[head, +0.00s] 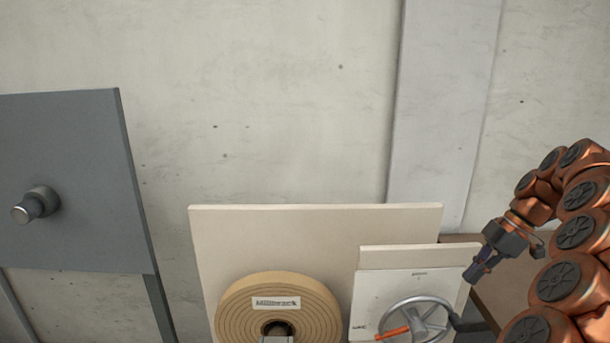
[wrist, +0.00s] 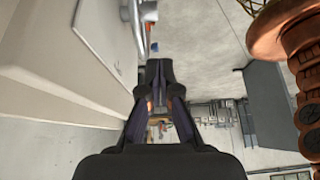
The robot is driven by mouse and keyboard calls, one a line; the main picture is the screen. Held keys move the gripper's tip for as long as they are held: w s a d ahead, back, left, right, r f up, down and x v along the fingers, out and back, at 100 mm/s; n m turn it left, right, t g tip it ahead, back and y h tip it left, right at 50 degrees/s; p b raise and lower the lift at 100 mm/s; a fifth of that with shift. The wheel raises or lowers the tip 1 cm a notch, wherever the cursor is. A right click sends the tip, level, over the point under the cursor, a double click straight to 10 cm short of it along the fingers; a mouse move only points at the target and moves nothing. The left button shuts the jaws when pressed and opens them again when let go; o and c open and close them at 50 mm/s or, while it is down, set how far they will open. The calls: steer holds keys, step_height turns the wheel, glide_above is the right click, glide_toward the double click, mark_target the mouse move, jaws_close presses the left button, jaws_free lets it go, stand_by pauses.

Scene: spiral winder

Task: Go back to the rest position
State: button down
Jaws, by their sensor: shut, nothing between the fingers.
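My gripper (head: 478,272) is at the right of the head view, shut and empty. It hangs in front of the right edge of the white panel, up and to the right of the handwheel (head: 418,320). Part of the wheel shows at the top of the wrist view (wrist: 140,25), beyond the fingertips.
A tan spiral roll (head: 232,312) with a label is mounted on a beige board (head: 300,230). A grey panel (head: 70,170) with a round metal peg (head: 38,204) stands at the left. A brown surface (head: 497,295) lies behind my gripper. The concrete wall fills the back.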

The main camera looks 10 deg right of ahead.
steer(key=s+a+r+m+g+h, duration=0.1)
steer(key=s+a+m, duration=0.1)
steer(key=s+a, duration=0.35)
steer(key=s+a+r+m+h+p, duration=0.1)
steer(key=s+a+r+m, duration=0.1)
steer(key=a, duration=0.7)
steer(key=s+a+r+m+g+h, duration=0.1)
steer(key=s+a+m, duration=0.1)
steer(key=s+a, duration=0.35)
steer(key=s+a+f+m+h, duration=0.1)
steer(key=s+f+m, duration=0.2)
steer(key=s, duration=0.2)
steer(key=s+a+f+m+h, duration=0.1)
steer(key=s+f+m, duration=0.1)
steer(key=s+m, duration=0.2)
steer(key=s+a+f+m+p, duration=0.1)
steer(key=s+a+f+m, duration=0.1)
steer(key=s, duration=0.6)
steer(key=shift+s+f+m+h, duration=0.25)
steer(key=shift+f+m+h, duration=0.15)
steer(key=shift+f+m, duration=0.45)
steer(key=c, duration=1.8)
jaws_free()
steer(key=shift+c, duration=0.2)
